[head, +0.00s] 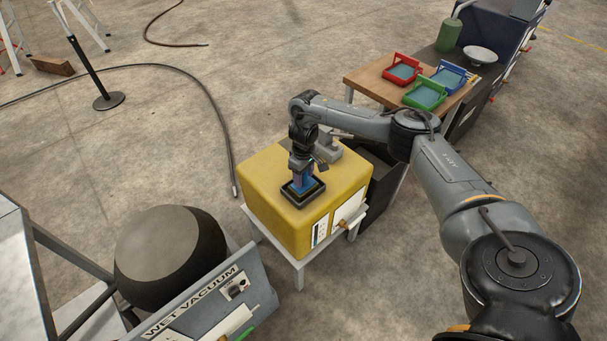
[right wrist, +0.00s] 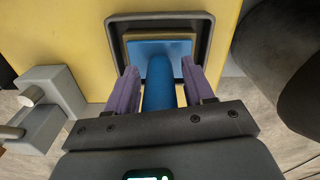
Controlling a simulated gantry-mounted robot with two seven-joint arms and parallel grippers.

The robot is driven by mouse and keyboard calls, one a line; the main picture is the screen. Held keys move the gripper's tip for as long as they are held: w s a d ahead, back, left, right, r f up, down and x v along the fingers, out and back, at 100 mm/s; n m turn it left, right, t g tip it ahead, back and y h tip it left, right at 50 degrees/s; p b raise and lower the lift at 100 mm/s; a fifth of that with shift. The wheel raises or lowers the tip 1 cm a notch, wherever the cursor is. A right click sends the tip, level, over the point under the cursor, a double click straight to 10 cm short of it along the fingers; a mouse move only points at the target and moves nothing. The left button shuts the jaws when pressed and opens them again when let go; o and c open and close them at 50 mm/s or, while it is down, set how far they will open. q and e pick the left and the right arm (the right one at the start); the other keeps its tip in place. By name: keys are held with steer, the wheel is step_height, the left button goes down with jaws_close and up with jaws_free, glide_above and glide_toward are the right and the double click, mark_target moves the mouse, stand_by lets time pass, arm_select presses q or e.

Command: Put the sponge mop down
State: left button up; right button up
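The sponge mop has a thick blue handle (right wrist: 160,82), a blue plate (right wrist: 189,50) and a pale sponge. It stands in a black-rimmed tray (head: 289,198) on the yellow block; the wrist view shows the tray rim (right wrist: 209,30) around it. My right gripper (head: 303,178) is right above the tray. In the wrist view its purple fingers (right wrist: 160,84) stand on either side of the handle, with narrow gaps seeming to show, so it looks open. The sponge's underside is hidden. My left gripper is not in view.
The yellow block (head: 267,190) sits on a low white stand. A grey fixture (right wrist: 49,107) is close beside the gripper. A wet vacuum panel (head: 214,304) and a dark drum (head: 170,250) are at front left. A wooden table (head: 372,84) with red, green and blue trays is behind.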

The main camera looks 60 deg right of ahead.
stand_by(0.3)
steer(key=shift+r, duration=0.3)
step_height(320, 180, up, 12)
steer(key=p, duration=0.7)
steer(key=shift+f, duration=0.1)
steer(key=shift+f, duration=0.15)
